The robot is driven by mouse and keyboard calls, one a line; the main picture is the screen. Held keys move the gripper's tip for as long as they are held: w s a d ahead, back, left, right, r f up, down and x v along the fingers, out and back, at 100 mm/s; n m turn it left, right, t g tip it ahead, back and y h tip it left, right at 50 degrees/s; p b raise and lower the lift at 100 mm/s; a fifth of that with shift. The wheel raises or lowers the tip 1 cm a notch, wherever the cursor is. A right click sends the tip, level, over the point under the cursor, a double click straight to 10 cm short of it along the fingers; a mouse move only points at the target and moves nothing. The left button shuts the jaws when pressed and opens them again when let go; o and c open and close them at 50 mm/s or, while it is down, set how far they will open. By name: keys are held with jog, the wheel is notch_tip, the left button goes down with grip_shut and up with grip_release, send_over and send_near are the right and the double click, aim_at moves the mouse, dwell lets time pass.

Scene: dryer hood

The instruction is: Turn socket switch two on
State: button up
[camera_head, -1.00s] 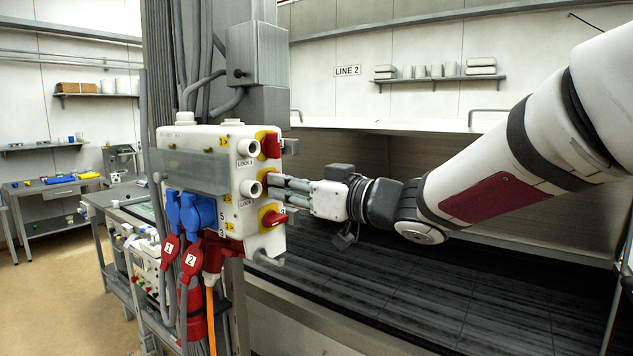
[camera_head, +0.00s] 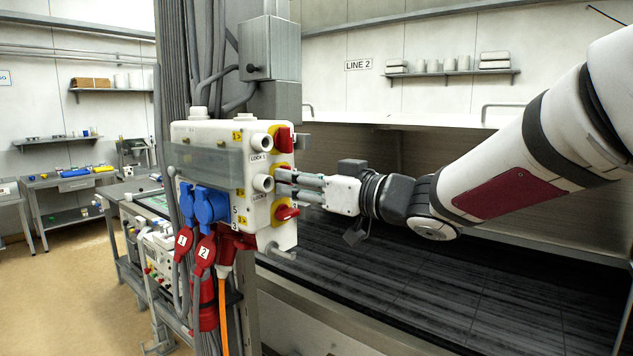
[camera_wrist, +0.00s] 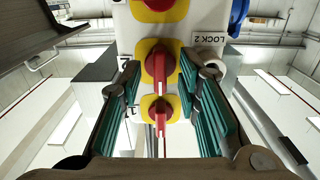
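The white socket box (camera_head: 212,135) hangs on a grey column and has three red rotary switches on yellow plates down its right side. Switch two (camera_wrist: 160,66), the middle one, faces me in the wrist view; its red handle stands upright in the picture, beside the upside-down LOCK 2 label. In the head view it is mostly hidden behind my fingers. My gripper (camera_wrist: 159,85) is open, with one teal finger on each side of the switch two handle; contact cannot be made out. In the head view my gripper (camera_head: 298,183) reaches the box from the right.
Switch one (camera_head: 283,140) is just above and switch three (camera_head: 286,213) just below my fingers. Grey lock cylinders (camera_head: 262,142) stick out beside them. Blue plugs (camera_head: 211,205) and red plugs (camera_head: 203,255) hang at the lower left. A dark worktop (camera_head: 400,270) lies below my arm.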

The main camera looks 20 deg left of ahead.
jog(key=v, duration=1.2)
jog(key=w+d+m+t+h+b, duration=0.1)
jog(key=w+d+m+t+h, duration=0.5)
jog(key=d, duration=0.4)
jog(key=s+d+f+m+t+h+b, duration=0.1)
jog(key=d+m+h, duration=0.1)
jog(key=d+h, duration=0.3)
jog(key=s+d+f+m+t+h, duration=0.1)
jog(key=d+f+m+h, duration=0.1)
jog(key=d+h, duration=0.3)
jog(key=s+d+f+m+g+h+b, duration=0.1)
jog(key=s+d+f+m+g+h, duration=0.2)
jog(key=s+d+f, duration=0.5)
jog(key=s+a+f+g+y, duration=0.2)
jog(key=s+f+g, duration=0.4)
jog(key=s, duration=0.7)
jog(key=shift+s+f+b, duration=0.3)
jog(key=shift+f+b, duration=0.15)
jog(key=shift+f, duration=0.15)
